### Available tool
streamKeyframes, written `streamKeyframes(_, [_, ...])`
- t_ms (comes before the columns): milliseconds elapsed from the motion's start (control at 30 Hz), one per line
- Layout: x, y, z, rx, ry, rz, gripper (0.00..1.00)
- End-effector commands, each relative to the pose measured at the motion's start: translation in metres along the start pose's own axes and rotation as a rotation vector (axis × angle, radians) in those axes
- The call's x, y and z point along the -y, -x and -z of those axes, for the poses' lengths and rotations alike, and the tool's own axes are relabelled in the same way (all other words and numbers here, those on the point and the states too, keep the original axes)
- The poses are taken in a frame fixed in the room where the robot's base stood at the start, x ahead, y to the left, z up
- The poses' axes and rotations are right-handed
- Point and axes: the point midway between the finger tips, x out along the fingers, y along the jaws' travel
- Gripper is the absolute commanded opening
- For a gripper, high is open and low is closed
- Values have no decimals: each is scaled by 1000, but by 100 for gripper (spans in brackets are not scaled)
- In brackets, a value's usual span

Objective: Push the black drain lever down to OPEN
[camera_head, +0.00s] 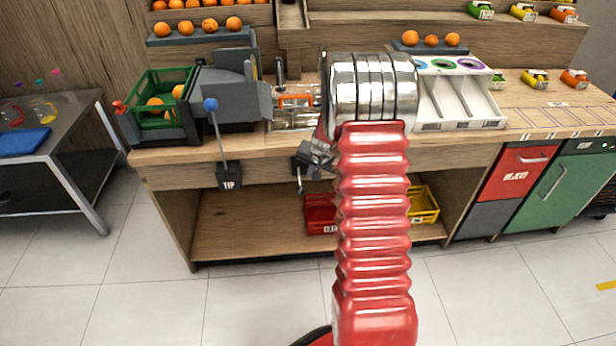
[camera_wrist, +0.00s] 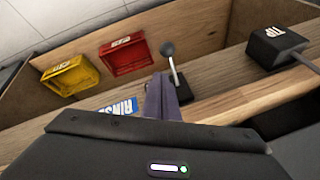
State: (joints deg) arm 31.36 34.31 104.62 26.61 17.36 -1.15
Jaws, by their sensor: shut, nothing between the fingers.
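In the head view a short stem with a small knob (camera_head: 299,186) hangs below my gripper, probably the same lever. My gripper (camera_wrist: 163,80) is shut and empty. Its fingertips overlap the lever's lower stem in the wrist view; I cannot tell whether they touch. In the head view my gripper (camera_head: 313,156) is at the bench front, partly hidden by my red arm.
A blue-knobbed lever (camera_head: 213,118) on a black labelled box (camera_head: 229,175) stands left of my gripper. Red (camera_head: 320,214) and yellow (camera_head: 424,205) crates sit on the lower shelf. A blue label (camera_wrist: 121,107) lies beside the fingers. The floor in front is clear.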

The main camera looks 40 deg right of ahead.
Motion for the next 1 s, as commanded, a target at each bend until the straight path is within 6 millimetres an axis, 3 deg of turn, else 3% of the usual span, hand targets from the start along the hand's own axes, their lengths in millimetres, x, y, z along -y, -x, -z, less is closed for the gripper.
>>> streamKeyframes(600, [-25,55,-48,0,2,2,0])
streamKeyframes(1000, [-29,64,-57,1,4,2,0])
